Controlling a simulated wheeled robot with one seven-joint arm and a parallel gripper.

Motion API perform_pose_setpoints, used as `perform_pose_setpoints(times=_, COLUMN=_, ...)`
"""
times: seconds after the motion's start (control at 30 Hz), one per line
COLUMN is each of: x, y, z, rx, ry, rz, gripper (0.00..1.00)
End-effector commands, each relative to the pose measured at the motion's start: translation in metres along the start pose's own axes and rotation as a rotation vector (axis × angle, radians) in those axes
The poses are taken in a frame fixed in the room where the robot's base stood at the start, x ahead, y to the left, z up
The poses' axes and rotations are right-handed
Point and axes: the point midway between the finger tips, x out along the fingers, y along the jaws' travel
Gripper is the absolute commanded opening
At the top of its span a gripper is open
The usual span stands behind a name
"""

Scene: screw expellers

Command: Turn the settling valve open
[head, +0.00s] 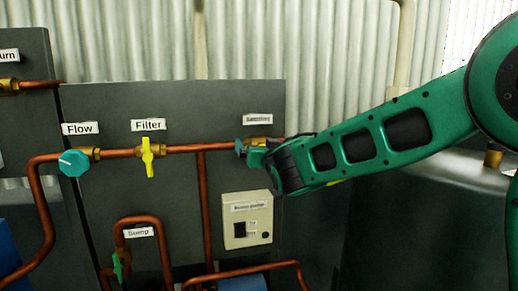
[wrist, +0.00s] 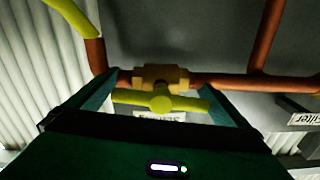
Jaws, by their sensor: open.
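The settling valve has a brass body (head: 258,141) on the copper pipe, below a label that reads roughly "Settling" (head: 257,119). In the wrist view its brass body (wrist: 160,76) and yellow bar handle (wrist: 160,101) are clear. The handle lies nearly parallel to the pipe. My gripper (head: 251,151) is at the valve, and its dark green fingers (wrist: 162,97) stand open on either side of the handle. I cannot tell whether either finger touches it. In the head view my gripper hides the handle.
On the same panel are the teal Flow knob (head: 74,163), the upright yellow Filter handle (head: 148,157) and the green Sump handle (head: 119,267). A beige switch box (head: 247,220) sits below my gripper. Copper pipes (head: 203,205) run across the panel.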

Motion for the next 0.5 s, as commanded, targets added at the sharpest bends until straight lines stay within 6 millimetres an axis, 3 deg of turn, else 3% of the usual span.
perform_pose_setpoints(times=0.07, x=-0.0001, y=-0.0001, z=0.0000, rx=0.000, ry=0.000, rz=0.000, gripper=1.00)
perform_pose_setpoints(times=0.2, x=-0.0002, y=-0.0001, z=0.0000, rx=0.000, ry=0.000, rz=0.000, gripper=0.67)
perform_pose_setpoints(times=0.23, x=-0.0003, y=0.0000, z=0.0000, rx=0.000, ry=0.000, rz=0.000, gripper=0.63)
perform_pose_setpoints(times=0.5, x=-0.0005, y=-0.0003, z=0.0001, rx=-0.074, ry=0.000, rz=0.000, gripper=0.64)
